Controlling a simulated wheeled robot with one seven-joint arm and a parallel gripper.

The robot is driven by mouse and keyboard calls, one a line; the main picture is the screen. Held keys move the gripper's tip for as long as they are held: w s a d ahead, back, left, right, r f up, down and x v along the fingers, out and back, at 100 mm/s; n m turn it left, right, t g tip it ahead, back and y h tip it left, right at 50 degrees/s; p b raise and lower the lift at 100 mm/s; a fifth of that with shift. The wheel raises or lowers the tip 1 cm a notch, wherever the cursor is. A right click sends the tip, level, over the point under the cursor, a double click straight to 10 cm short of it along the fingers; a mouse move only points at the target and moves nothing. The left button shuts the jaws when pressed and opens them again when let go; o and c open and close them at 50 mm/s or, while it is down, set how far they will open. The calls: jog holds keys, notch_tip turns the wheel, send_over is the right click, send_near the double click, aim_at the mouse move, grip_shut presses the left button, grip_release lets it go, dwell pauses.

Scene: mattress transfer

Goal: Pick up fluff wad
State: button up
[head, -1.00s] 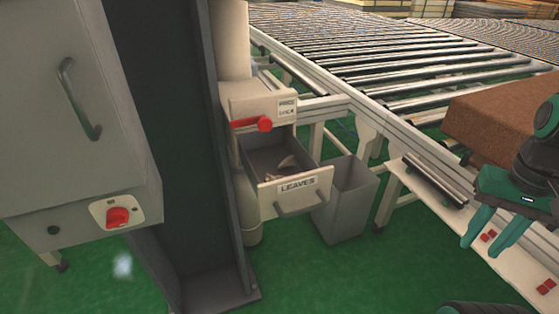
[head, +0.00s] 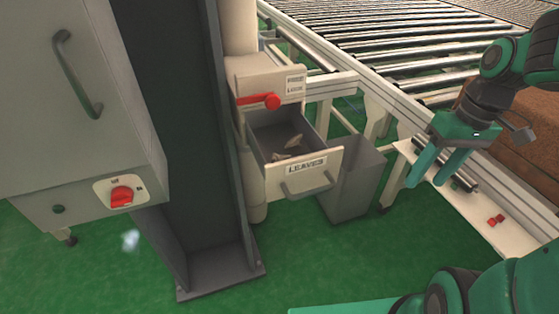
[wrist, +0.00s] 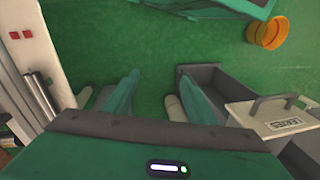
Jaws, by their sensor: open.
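A small white, fuzzy wad (head: 130,240), which looks like the fluff wad, lies on the green floor at the left in the head view, below the grey cabinet. I cannot make it out in the wrist view. My gripper (head: 427,180) is open and empty at the right of the head view, beside the conveyor and far from the wad. In the wrist view, the two fingers of my gripper (wrist: 158,85) point at the green floor with nothing between them.
A grey cabinet (head: 80,130) with a red switch and a dark post (head: 165,110) stand near the wad. An open drawer (head: 305,178) labelled LEAVES holds pale scraps. A grey bin (head: 350,185) stands beside it. A roller conveyor (head: 400,45) is behind.

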jog(key=w+a+f+n+y, duration=0.1)
jog(key=w+a+n+y, duration=0.2)
jog(key=w+a+n, duration=0.45)
jog(key=n+g+y, duration=0.3)
jog(key=n+y, duration=0.4)
jog(key=n, duration=0.6)
send_near(283, 155)
jog(key=shift+m, duration=0.25)
jog(key=shift+x, duration=4.3)
jog(key=c, duration=1.1)
